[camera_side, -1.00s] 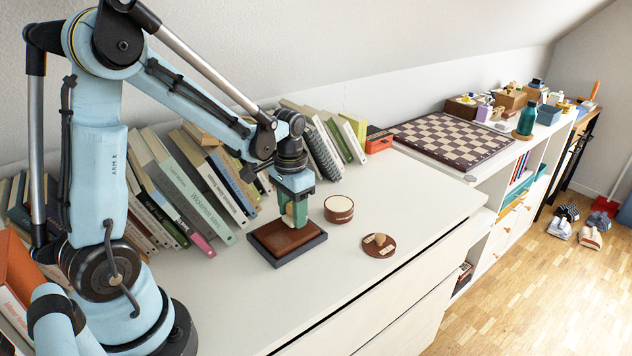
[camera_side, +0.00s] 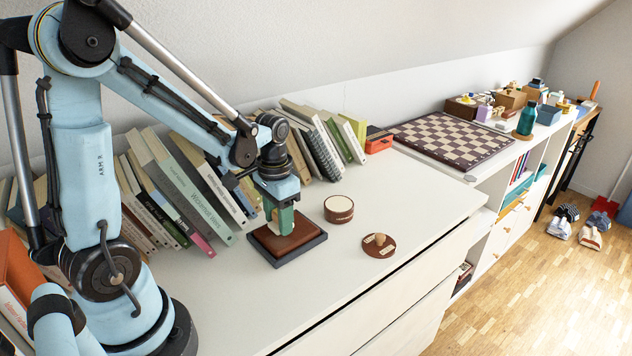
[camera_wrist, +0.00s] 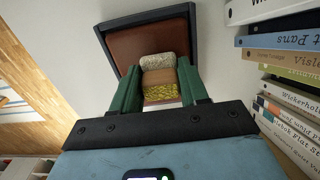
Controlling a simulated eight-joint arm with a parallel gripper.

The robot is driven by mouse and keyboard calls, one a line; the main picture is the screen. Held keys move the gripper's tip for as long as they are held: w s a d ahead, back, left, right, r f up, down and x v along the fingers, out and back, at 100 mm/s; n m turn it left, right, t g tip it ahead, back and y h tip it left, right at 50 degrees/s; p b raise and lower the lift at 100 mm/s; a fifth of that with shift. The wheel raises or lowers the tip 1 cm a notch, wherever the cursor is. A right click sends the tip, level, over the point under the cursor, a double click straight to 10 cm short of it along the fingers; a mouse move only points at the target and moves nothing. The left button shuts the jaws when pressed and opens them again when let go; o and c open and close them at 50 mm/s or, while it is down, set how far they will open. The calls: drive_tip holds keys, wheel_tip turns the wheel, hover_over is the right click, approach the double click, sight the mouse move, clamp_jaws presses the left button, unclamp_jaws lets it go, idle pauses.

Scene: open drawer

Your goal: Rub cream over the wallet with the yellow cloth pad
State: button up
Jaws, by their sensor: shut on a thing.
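The brown wallet (camera_side: 292,246) lies flat on a dark tray (camera_side: 272,262) on the white top; both also show in the wrist view, the wallet (camera_wrist: 135,45) inside the tray's raised rim (camera_wrist: 150,16). My gripper (camera_side: 281,222) is low over the wallet's left part. In the wrist view my gripper (camera_wrist: 160,80) has its green fingers shut on the cloth pad (camera_wrist: 164,93), which shows a yellow patterned band, a tan band and a pale fuzzy band. The pad's underside is hidden, so its contact with the wallet is unclear. A round tin (camera_side: 338,204) with a pale top stands right of the tray.
A brown disc (camera_side: 379,250) with a wooden knob lies near the front edge. Leaning books (camera_side: 185,185) line the wall behind and left of the tray. A chessboard (camera_side: 450,138) sits further back right. The white top (camera_side: 400,205) around the tin and disc is clear.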

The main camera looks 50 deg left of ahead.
drive_tip(key=s, duration=0.4)
drive_tip(key=shift+s+d+r, duration=0.1)
drive_tip(key=shift+s+d, duration=0.05)
drive_tip(key=shift+s, duration=0.25)
wheel_tip(320, 180, up, 7)
drive_tip(key=shift+r, duration=0.15)
idle(0.9)
